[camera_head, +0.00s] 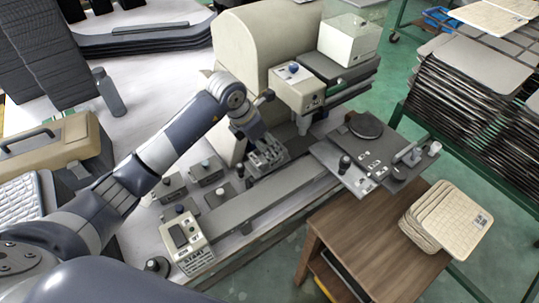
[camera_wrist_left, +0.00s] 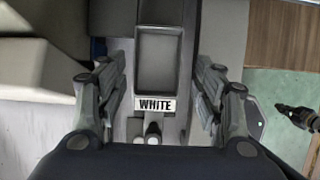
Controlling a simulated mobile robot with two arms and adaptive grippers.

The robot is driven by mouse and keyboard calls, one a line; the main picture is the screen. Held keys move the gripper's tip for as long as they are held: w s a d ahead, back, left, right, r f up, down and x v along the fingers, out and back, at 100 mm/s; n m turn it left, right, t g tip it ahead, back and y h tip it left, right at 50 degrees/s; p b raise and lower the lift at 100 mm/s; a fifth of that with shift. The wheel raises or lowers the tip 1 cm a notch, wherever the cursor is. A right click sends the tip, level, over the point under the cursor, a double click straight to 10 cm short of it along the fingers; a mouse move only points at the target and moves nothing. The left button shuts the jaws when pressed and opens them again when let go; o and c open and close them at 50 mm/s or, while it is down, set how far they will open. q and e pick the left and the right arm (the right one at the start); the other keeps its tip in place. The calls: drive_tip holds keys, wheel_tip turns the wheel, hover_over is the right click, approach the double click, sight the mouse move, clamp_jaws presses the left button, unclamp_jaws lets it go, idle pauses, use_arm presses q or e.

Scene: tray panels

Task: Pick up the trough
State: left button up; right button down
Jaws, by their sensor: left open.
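A grey, shallow, rectangular trough (camera_wrist_left: 163,62) with a raised rim shows in the left wrist view, with a label reading "WHITE" (camera_wrist_left: 155,104) at its near end. My left gripper (camera_wrist_left: 160,72) is open, with one finger on each side of the trough. Whether the fingers touch its sides I cannot tell. In the head view my left gripper (camera_head: 268,156) is low over the middle of the machine bench, and I cannot make the trough out clearly there. My right gripper is not in view.
A cream machine head (camera_head: 298,90) stands just behind my left gripper. Small control boxes (camera_head: 207,172) and a cream keypad box (camera_head: 187,240) are at its left and front. A wooden side table (camera_head: 375,245) holds stacked cream panels (camera_head: 446,215) at right.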

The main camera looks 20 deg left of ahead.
use_arm(q)
drive_tip(key=p+x, duration=0.2)
drive_tip(key=x, duration=0.2)
drive_tip(key=shift+a, duration=0.2)
drive_tip(key=shift+x, duration=0.8)
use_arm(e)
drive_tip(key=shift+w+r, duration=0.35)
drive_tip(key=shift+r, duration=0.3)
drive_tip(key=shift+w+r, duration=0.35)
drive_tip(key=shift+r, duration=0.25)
use_arm(q)
drive_tip(key=c, duration=0.9)
drive_tip(key=shift+w, duration=0.1)
drive_tip(key=shift+c, duration=0.6)
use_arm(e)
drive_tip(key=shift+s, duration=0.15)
use_arm(q)
drive_tip(key=shift+r, duration=0.1)
